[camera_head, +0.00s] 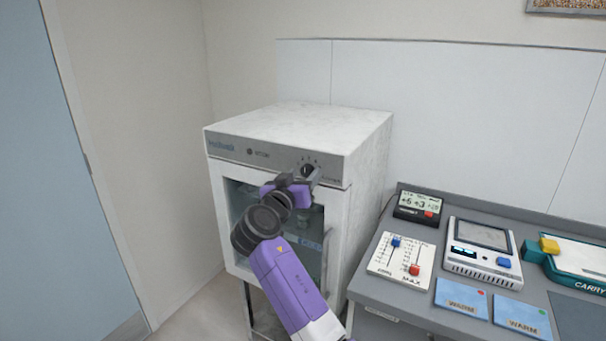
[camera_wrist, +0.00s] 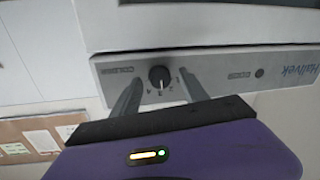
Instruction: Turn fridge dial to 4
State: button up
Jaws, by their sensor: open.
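The fridge (camera_head: 365,150) is a white box with a grey control strip (camera_head: 240,150) and a glass door, standing at the left of the counter. Its dial (camera_head: 307,170) is a small black knob at the right of the strip. In the wrist view the dial (camera_wrist: 159,77) has a white pointer line and small numbers around it, too small to read surely. My gripper (camera_head: 298,178) is at the strip. In the wrist view my gripper (camera_wrist: 157,88) is open, one finger on each side of the dial, with gaps between fingers and knob.
The grey counter (camera_head: 375,300) at right holds a slider panel (camera_head: 403,260), a small display (camera_head: 420,206), a white device with a screen (camera_head: 480,254), blue WARM packs (camera_head: 461,298) and a teal carry case (camera_head: 575,258). A wall stands left of the fridge.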

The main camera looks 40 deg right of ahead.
grip_shut()
jog(key=shift+f+b, duration=0.25)
jog(key=shift+b, duration=0.65)
jog(key=shift+f+m+b, duration=0.1)
jog(key=shift+m+b, duration=0.3)
jog(key=shift+b, duration=0.25)
jog(key=m+b, duration=0.2)
jog(key=b, duration=0.4)
jog(key=shift+f, duration=0.2)
jog(key=m+h+b, duration=0.1)
jog(key=m+b, duration=0.2)
jog(key=b, duration=0.4)
jog(key=shift+r+b, duration=0.1)
jog(key=shift+b, duration=0.3)
jog(key=shift+w+r+m+b, duration=0.1)
jog(key=shift+m+b, duration=0.2)
jog(key=shift+b, duration=0.05)
jog(key=shift+r+m+b, duration=0.2)
jog(key=shift+m+b, duration=0.2)
jog(key=shift+b, duration=0.25)
